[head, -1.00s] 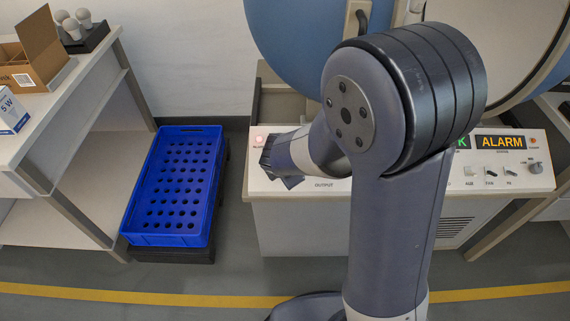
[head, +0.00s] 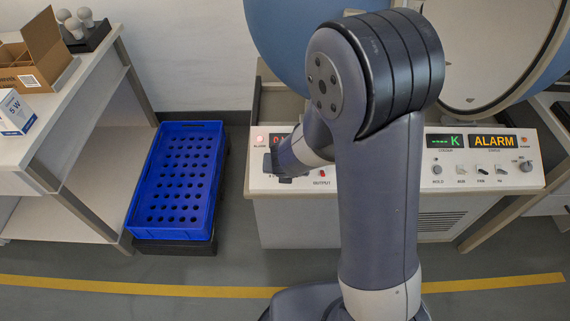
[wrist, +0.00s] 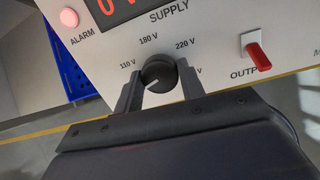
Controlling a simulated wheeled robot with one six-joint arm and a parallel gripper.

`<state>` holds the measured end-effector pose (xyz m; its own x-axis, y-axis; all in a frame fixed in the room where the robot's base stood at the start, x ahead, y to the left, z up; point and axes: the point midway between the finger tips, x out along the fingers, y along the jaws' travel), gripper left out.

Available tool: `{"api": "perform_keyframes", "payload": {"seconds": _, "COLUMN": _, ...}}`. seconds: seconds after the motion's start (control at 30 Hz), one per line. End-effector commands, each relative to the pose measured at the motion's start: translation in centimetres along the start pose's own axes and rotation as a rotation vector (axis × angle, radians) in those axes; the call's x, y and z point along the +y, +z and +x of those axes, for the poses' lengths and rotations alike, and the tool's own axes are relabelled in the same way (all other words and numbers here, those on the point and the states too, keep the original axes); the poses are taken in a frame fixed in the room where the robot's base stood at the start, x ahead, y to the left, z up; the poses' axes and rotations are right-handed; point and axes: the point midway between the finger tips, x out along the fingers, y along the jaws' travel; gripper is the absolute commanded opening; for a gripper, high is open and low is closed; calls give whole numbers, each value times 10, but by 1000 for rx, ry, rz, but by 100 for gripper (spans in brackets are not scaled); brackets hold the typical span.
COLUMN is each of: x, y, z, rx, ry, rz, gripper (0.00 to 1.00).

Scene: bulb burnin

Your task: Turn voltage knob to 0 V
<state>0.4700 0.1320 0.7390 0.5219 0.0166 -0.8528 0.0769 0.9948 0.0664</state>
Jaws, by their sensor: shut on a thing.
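The voltage knob (wrist: 158,75) is a round black dial with a white pointer mark, set in the white supply panel. In the wrist view its pointer faces down and to the left, away from the visible 110 V, 180 V and 220 V labels. My gripper (wrist: 159,88) has one finger on each side of the knob and is shut on it. Part of the scale, including any 0 V mark, is hidden by the fingers and gripper body. In the head view my gripper (head: 276,168) is at the panel's left end, and my arm hides the knob.
A red display (wrist: 122,8) above the knob is cut off. A red alarm lamp (wrist: 69,18) is left of it, and a red output switch (wrist: 258,56) to the right. An orange ALARM sign (head: 493,142) is lit. A blue crate (head: 178,185) stands left of the bench.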

Motion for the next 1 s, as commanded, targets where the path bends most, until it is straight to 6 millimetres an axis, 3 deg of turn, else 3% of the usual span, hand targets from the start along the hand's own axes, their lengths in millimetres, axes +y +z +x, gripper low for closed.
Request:
{"api": "perform_keyframes", "payload": {"seconds": 0.4, "x": 0, "y": 0, "z": 0, "rx": 9, "ry": 16, "rz": -208, "gripper": 15}}
{"api": "perform_keyframes", "payload": {"seconds": 1.0, "x": 0, "y": 0, "z": 0, "rx": 9, "ry": 19, "rz": -244, "gripper": 15}}
